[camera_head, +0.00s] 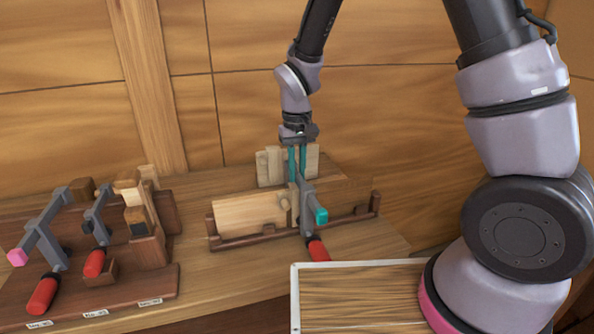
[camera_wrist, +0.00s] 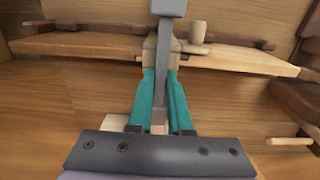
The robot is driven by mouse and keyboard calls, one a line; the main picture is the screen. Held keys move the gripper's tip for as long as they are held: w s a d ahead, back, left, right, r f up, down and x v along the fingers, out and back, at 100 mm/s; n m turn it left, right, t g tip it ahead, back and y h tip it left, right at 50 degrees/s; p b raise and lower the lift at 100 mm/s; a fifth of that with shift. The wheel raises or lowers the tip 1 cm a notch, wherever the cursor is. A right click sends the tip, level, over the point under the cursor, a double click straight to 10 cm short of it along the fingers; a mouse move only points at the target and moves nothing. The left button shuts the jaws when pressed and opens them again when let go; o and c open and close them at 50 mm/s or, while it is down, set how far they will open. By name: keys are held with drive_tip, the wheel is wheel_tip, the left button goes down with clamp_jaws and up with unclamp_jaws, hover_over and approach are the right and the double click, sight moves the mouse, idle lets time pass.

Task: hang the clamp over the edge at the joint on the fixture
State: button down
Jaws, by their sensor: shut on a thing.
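The clamp (camera_head: 305,217) has a grey bar, a teal pad and a red handle. My gripper (camera_head: 298,168) points down with its teal fingers shut on the clamp's upper part. The clamp is at the middle of the fixture (camera_head: 222,240), by the joint between a pale plank (camera_head: 248,211) and a darker plank (camera_head: 343,196). Its red handle points toward the near side, low down. In the wrist view the clamp's grey bar (camera_wrist: 167,35) runs between my fingers (camera_wrist: 162,75), with planks on both sides. I cannot tell whether the clamp touches the plank edge.
A dark wooden rack (camera_head: 100,283) at the left holds two more clamps with red handles, one with a pink pad (camera_head: 17,257). A white-edged wooden panel (camera_head: 360,296) is at the front right. A wooden wall (camera_head: 380,110) stands behind the bench.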

drive_tip(key=shift+f, duration=0.15)
drive_tip(key=shift+s+d, duration=0.1)
drive_tip(key=shift+s, duration=0.3)
idle(0.6)
drive_tip(key=c, duration=0.8)
unclamp_jaws()
drive_tip(key=shift+o, duration=0.2)
wheel_tip(320, 180, up, 11)
